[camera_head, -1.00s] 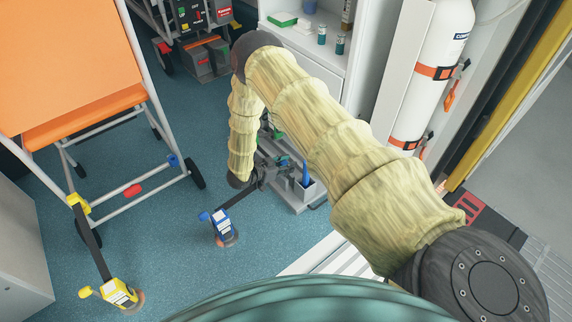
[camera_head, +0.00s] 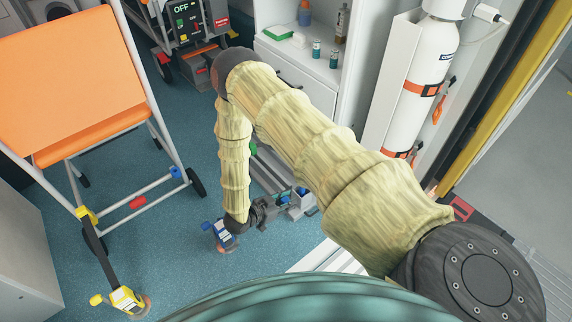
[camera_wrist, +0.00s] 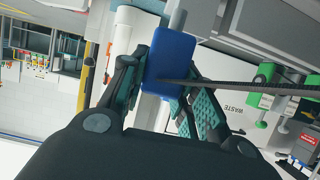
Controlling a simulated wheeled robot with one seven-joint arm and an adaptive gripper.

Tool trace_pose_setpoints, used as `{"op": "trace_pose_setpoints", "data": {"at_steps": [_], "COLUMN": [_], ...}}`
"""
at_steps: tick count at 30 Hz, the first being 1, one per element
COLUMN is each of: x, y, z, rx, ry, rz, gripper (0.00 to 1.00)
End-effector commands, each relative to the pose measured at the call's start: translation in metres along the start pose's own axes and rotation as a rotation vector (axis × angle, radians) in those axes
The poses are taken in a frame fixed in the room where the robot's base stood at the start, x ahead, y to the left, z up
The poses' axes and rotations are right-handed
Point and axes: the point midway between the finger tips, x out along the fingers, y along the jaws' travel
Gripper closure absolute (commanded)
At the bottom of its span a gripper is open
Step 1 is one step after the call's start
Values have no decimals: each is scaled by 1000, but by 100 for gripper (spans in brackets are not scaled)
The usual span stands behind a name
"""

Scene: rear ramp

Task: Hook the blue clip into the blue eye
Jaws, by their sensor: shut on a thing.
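My gripper (camera_wrist: 170,85) is shut on the blue clip (camera_wrist: 172,60) in the wrist view, with a finger on each side of it. A dark strap runs from the clip to the right edge. In the head view my gripper (camera_head: 268,212) is low over the floor, just right of the blue floor anchor (camera_head: 220,236). The held clip cannot be made out clearly there. The blue eye (camera_head: 175,172) is a small blue fitting on the chair's lower frame, up and left of my gripper and apart from it.
The orange chair (camera_head: 75,80) stands at left, with a red fitting (camera_head: 138,203) on its lower bar. A yellow floor anchor (camera_head: 126,299) has its strap running up to the chair's yellow fitting (camera_head: 86,215). A white cabinet (camera_head: 295,65) stands behind my arm. Blue floor lies between chair and arm.

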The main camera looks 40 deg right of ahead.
Motion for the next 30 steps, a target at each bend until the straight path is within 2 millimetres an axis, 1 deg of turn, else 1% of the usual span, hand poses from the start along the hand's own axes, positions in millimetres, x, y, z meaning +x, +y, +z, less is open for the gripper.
{"op": "trace_pose_setpoints", "data": {"at_steps": [6, 17, 30], "x": [-4, -4, -10], "y": [5, 5, 5], "z": [1, -1, -16], "rx": [0, 0, 0], "ry": [0, 0, 0], "rz": [0, 0, 0], "gripper": [98, 98, 98]}}
